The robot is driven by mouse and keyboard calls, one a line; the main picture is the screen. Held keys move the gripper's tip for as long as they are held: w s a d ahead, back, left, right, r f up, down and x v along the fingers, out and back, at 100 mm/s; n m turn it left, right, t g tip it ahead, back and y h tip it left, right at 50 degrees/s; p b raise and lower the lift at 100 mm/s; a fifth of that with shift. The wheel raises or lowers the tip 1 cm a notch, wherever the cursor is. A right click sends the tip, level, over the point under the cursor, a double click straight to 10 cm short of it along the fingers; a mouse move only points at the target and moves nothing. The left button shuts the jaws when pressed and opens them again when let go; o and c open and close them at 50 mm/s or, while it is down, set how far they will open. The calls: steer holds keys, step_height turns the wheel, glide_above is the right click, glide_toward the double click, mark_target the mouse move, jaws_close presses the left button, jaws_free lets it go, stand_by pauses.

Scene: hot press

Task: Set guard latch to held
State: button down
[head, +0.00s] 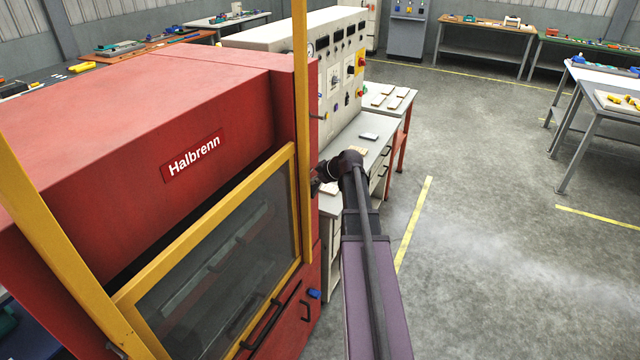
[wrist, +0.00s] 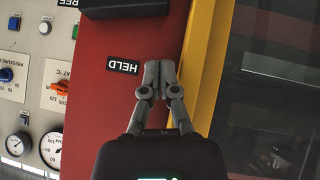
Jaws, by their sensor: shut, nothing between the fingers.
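The red press (head: 215,95) stands at the left in the head view, with its yellow-framed guard window (head: 220,265) on the front. In the wrist view, a black HELD label (wrist: 123,65) appears upside down on the red panel (wrist: 105,110). Part of a FREE label (wrist: 80,3) shows at the top edge. My gripper (wrist: 159,72) is shut and empty. Its fingertips are just right of the HELD label, beside the yellow frame (wrist: 205,60). In the head view my gripper (head: 318,184) is small and dark beside the yellow upright.
A pale control panel with an orange knob (wrist: 61,88), a blue knob (wrist: 7,75) and gauges (wrist: 50,148) lies left of the red panel. A workbench (head: 362,130) stands behind my arm. The grey floor (head: 500,200) to the right is clear.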

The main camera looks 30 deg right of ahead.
mark_target(315, 189)
steer(key=shift+w+d+f+b, duration=0.1)
steer(key=shift+w+f+b, duration=0.1)
steer(key=shift+f+b, duration=0.55)
steer(key=shift+w+d+f+b, duration=0.1)
steer(key=shift+w+f+b, duration=0.15)
steer(key=shift+f+b, duration=0.45)
steer(key=shift+w+d+f+b, duration=0.1)
steer(key=shift+w+f+b, duration=0.1)
steer(key=shift+f+b, duration=0.55)
steer(key=shift+f, duration=0.2)
steer(key=shift+d, duration=0.1)
